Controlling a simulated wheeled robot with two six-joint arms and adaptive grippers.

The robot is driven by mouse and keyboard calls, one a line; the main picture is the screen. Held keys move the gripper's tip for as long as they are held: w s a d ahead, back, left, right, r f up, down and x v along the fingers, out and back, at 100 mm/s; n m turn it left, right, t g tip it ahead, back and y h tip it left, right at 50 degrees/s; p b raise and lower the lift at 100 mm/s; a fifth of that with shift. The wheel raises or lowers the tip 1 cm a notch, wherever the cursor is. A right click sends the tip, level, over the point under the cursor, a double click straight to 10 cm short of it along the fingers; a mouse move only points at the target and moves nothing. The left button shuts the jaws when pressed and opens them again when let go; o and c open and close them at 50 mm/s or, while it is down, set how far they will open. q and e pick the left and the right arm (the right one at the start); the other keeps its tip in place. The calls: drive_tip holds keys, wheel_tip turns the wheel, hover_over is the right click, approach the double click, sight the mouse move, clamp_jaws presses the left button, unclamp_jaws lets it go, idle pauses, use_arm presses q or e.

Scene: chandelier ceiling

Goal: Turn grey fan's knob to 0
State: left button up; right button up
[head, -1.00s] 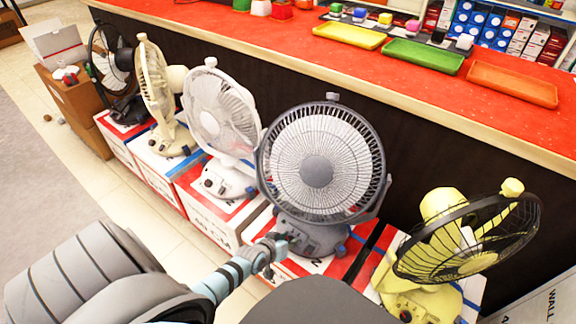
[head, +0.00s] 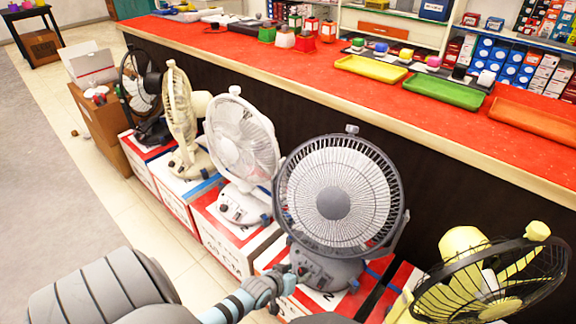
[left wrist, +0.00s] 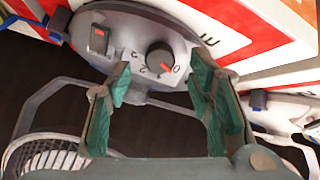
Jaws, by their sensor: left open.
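The grey fan (head: 339,192) stands on a red and white box, its base panel (head: 318,266) facing me. A switch with a red mark (left wrist: 98,40) sits left of the knob. My left gripper (head: 284,280) is at the left front of the base. In the left wrist view the green-padded fingers of my left gripper (left wrist: 161,72) are open, apart on either side of the knob. Contact cannot be told.
A white fan (head: 243,150) stands left of the grey one, a yellow fan (head: 488,285) right. Cream and black fans are farther left. A red-topped counter (head: 300,75) with trays runs behind them. Open floor lies at left.

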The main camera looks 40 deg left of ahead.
use_arm(q)
drive_tip(key=v, duration=0.9)
drive_tip(key=shift+r, duration=0.15)
drive_tip(key=s+a+f+m+g+y, duration=0.1)
drive_tip(key=s+f+m+g, duration=0.15)
drive_tip(key=s+f, duration=0.5)
drive_tip(key=s+a+f+m+g, duration=0.25)
drive_tip(key=s+f, duration=0.35)
drive_tip(key=f, duration=0.3)
drive_tip(key=s+d+f+g, duration=0.2)
drive_tip(key=s+d+f, duration=0.4)
drive_tip(key=s, duration=0.4)
drive_tip(key=s+d+r+p, duration=0.1)
drive_tip(key=s+r+p, duration=0.1)
drive_tip(key=r+p, duration=0.7)
drive_tip(key=s+d+r+g+p, duration=0.1)
drive_tip(key=s+r+p, duration=0.1)
drive_tip(key=r+p, duration=0.7)
drive_tip(key=p, duration=0.2)
drive_tip(key=shift+s+h+p, duration=0.3)
drive_tip(key=shift+s+h, duration=0.05)
drive_tip(key=shift+h, duration=0.05)
use_arm(e)
drive_tip(key=s+a+r, duration=0.1)
drive_tip(key=s+r, duration=0.1)
drive_tip(key=r, duration=0.7)
drive_tip(key=s+r+g, duration=0.1)
drive_tip(key=s+r, duration=0.2)
drive_tip(key=r, duration=0.7)
drive_tip(key=shift+a, duration=0.35)
